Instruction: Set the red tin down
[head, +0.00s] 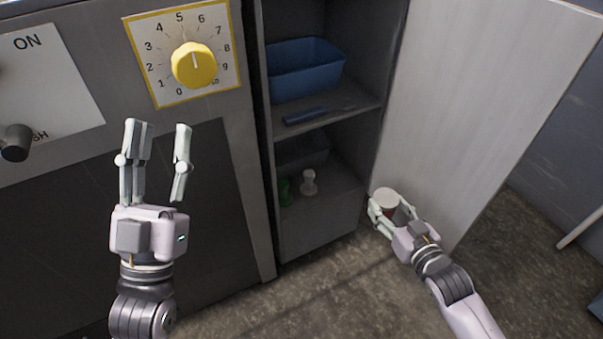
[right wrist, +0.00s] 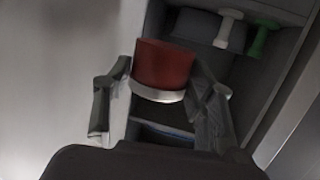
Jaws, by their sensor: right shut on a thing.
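The red tin (head: 387,197) has a pale top and is held in my right gripper (head: 390,204), in front of the open cabinet door. In the right wrist view the red tin (right wrist: 163,64) shows its red side and pale rim between the fingers of my right gripper (right wrist: 160,92). My left gripper (head: 160,126) is open and empty in front of the machine's panel. The underside of the tin is hidden in the head view.
The open cabinet has an upper shelf (head: 340,110) with a blue bin (head: 304,68). On the lower shelf (head: 318,208) stand a white object (head: 309,183) and a green object (head: 285,192). The cabinet door (head: 480,95) stands open at right. A yellow dial (head: 194,65) is at upper left.

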